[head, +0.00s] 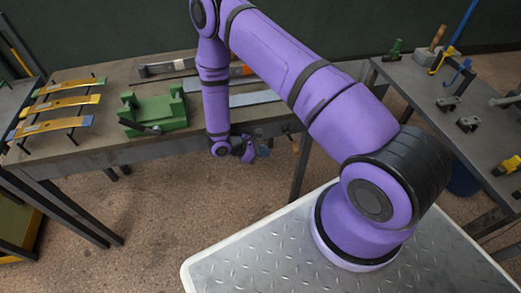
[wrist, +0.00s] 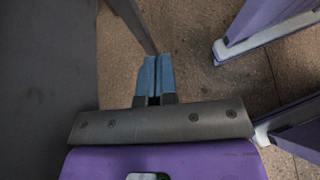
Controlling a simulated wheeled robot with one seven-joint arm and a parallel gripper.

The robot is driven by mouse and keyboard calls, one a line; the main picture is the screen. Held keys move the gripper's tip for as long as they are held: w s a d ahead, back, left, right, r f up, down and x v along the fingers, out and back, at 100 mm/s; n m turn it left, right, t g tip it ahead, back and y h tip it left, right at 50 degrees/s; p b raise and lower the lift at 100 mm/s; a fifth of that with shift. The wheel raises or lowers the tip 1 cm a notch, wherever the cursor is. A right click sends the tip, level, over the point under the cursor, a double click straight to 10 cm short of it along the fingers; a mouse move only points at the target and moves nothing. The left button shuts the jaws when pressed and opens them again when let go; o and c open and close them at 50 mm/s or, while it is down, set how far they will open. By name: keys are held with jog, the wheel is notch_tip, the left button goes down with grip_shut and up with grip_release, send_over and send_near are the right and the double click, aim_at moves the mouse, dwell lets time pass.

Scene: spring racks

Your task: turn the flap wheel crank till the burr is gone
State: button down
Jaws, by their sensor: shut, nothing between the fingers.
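My gripper (head: 263,153) is low beside the front edge of the workbench (head: 85,150), right of the green vise. In the wrist view its two blue fingers (wrist: 154,76) are closed side by side with nothing between them. A small brown knob (head: 295,146) shows just right of the gripper at the bench front. It may be the crank's handle, but I cannot tell. The flap wheel and the burr cannot be made out; my arm covers part of the bench.
A green vise (head: 155,112) stands on the bench. Several leaf springs, such as a yellow one (head: 62,103), rest on supports at the left. Long metal bars (head: 250,98) lie behind my arm. A second table (head: 440,110) with tools stands at the right. Floor (head: 200,200) between is clear.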

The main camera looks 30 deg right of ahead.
aim_at(293, 144)
jog(key=s+d+f, duration=0.2)
jog(key=d, duration=0.6)
jog(key=shift+s+d, duration=0.2)
jog(key=shift+d, duration=0.1)
